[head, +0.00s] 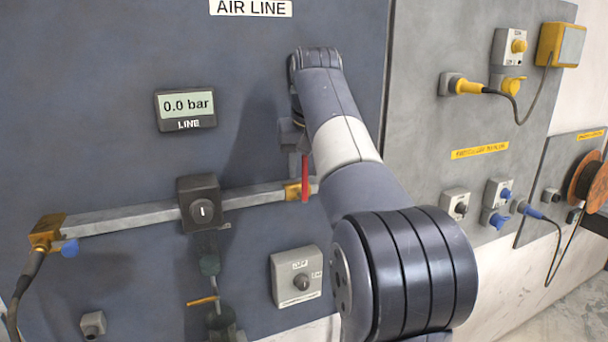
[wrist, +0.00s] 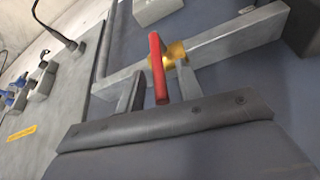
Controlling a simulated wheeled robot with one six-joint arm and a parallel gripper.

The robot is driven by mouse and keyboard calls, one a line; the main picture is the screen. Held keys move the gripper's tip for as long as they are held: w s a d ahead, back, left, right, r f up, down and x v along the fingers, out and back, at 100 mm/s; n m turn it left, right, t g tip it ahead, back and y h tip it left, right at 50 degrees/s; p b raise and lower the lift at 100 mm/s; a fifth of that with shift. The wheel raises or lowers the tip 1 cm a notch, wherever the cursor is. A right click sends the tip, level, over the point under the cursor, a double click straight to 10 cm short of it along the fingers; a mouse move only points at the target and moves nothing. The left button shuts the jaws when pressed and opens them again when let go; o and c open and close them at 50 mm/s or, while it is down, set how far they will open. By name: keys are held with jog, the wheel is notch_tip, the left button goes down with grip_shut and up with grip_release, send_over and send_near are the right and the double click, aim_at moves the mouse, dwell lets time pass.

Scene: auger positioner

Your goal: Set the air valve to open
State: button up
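The air valve is a brass body (head: 293,192) on the grey pipe of the AIR LINE panel, with a red lever handle (head: 305,178). In the head view the handle stands upright, crosswise to the pipe. In the wrist view the red handle (wrist: 158,68) shows in front of the brass body (wrist: 176,55). My gripper (wrist: 158,92) is open, with one finger on each side of the handle and visible gaps to both. In the head view my gripper (head: 297,143) is at the handle's upper end, partly hidden by my arm.
The line display (head: 186,108) reads 0.0 bar. A black rotary knob box (head: 201,203) sits on the pipe (head: 130,217) to the left. A grey switch box (head: 297,276) is below the valve. A second panel (head: 480,110) with plugs and cables stands at the right.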

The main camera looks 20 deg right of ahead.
jog(key=shift+x, duration=1.3)
grip_shut()
